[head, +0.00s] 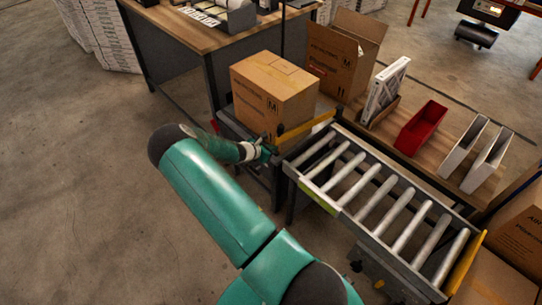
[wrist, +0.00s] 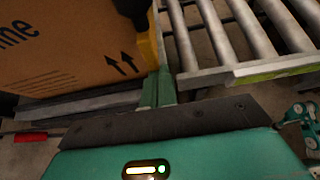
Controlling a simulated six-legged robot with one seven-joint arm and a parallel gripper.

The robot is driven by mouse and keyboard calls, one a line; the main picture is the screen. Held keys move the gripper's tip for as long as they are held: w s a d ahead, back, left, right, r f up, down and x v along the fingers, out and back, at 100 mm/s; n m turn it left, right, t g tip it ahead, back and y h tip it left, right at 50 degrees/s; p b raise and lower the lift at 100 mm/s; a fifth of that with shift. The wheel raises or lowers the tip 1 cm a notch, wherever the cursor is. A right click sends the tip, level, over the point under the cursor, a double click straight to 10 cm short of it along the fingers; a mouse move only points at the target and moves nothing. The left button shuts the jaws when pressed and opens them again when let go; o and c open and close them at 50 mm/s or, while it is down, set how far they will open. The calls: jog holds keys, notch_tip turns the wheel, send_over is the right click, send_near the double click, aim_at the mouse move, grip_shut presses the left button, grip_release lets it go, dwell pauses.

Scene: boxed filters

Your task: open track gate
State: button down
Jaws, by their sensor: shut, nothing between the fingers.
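The track gate (head: 305,128) is a yellow bar lying across the track, between a closed cardboard box (head: 270,95) and the rollers. Its near end is close to my gripper (head: 272,150), which is at the track's near side. In the wrist view my gripper's green fingers (wrist: 158,90) are together with nothing between them. The yellow gate (wrist: 149,48) stands just beyond the fingertips, with a dark part at its top. I cannot tell whether the fingers touch it. The box (wrist: 65,45) is left of the gate.
The roller conveyor (head: 375,195) runs to the lower right, with another yellow bar (head: 467,264) at its far end. Behind it a wooden table holds an open carton (head: 335,60), a red bin (head: 420,128) and white-framed filters (head: 385,90). Floor at left is clear.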

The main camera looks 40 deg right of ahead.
aim_at(279, 132)
jog(key=r, duration=0.2)
jog(key=d+r, duration=0.1)
jog(key=r, duration=0.2)
jog(key=d+r, duration=0.1)
jog(key=r, duration=0.2)
jog(key=shift+r, duration=0.15)
